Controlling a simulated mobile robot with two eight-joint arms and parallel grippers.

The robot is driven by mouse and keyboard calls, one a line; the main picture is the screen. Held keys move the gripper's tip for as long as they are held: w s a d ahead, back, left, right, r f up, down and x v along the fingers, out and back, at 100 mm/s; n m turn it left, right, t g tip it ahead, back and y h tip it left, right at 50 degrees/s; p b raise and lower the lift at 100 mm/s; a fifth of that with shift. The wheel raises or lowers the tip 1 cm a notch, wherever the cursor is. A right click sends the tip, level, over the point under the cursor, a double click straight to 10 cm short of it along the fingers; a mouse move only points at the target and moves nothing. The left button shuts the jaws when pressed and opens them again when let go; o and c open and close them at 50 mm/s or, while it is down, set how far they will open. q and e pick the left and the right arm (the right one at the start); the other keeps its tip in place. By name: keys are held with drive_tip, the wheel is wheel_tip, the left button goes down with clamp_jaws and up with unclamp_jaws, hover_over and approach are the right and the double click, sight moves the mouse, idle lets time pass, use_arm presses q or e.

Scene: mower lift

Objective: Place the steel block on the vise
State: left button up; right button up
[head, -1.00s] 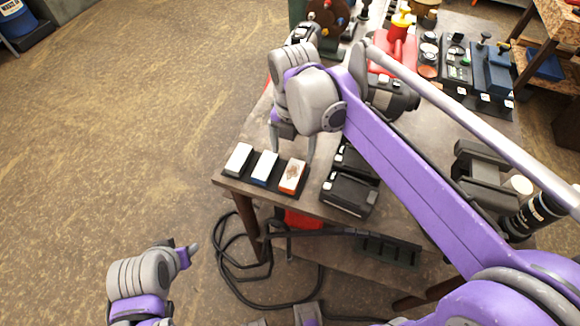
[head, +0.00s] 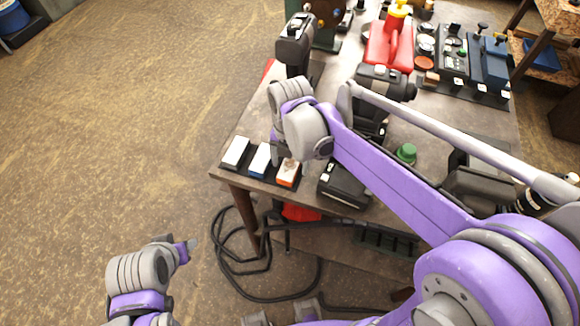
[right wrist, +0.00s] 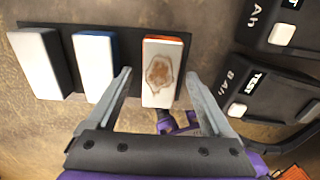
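Several pale-topped blocks stand in a row on a black holder (right wrist: 70,60) at the table's near left corner: a white one (head: 235,152), a blue-sided one (head: 260,160) and an orange-sided one (head: 288,173) with a brown stain. None is clearly a steel block. My right gripper (right wrist: 157,78) is open, its fingers on either side of the orange-sided block's (right wrist: 162,72) near part; contact cannot be told. A dark grey, vise-like body (head: 478,188) at the table's right is partly hidden by my right arm. My left gripper (head: 190,246) is low, off the table; its fingers are unclear.
Black battery units (right wrist: 265,90) stand just right of my right gripper. A green knob (head: 405,153), a red tool (head: 390,45) and a black drill-like tool (head: 295,42) are farther back. A cable (head: 225,260) lies on the floor. The floor at left is clear.

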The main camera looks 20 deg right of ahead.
clamp_jaws()
drive_tip(key=shift+r, duration=0.15)
idle(0.4)
